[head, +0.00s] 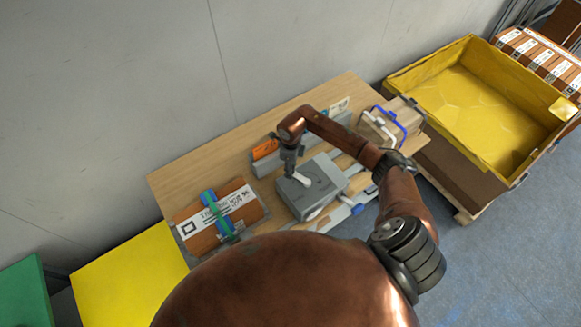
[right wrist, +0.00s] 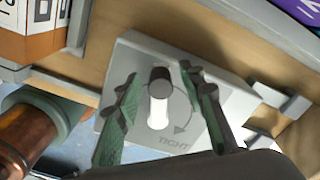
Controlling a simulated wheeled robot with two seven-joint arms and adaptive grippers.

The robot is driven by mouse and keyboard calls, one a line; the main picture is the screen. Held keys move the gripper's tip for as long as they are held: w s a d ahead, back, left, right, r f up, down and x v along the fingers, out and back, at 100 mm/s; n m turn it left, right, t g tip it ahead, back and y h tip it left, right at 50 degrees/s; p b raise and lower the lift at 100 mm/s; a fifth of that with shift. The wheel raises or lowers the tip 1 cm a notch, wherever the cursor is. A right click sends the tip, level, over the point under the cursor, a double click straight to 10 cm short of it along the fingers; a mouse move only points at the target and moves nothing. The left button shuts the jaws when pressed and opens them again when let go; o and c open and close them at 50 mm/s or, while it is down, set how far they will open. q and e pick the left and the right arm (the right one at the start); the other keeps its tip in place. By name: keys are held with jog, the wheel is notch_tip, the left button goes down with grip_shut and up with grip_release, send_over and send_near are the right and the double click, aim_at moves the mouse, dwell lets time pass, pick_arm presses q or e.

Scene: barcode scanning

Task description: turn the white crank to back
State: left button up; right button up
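The white crank (right wrist: 158,112) sits on the top face of a grey box, its dark round end (right wrist: 160,75) toward the top of the right wrist view. The box (right wrist: 140,60) has a curved arrow and the word "TIGHT" beside the crank. In the head view the crank (head: 301,180) is partly hidden by my right gripper, and the box (head: 325,185) lies on the wooden table. My right gripper (right wrist: 162,100) is open, with its green-padded fingers on either side of the crank and visible gaps to it. My left gripper is not in view.
A brown package (head: 200,240) with a green and blue strap lies left of the box. A tan carton (head: 405,110) with a blue strap stands at the table's right end. A yellow bin (head: 435,70) is farther right. The table's back left (head: 200,175) is bare.

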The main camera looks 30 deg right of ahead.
grip_shut()
dwell(0.4)
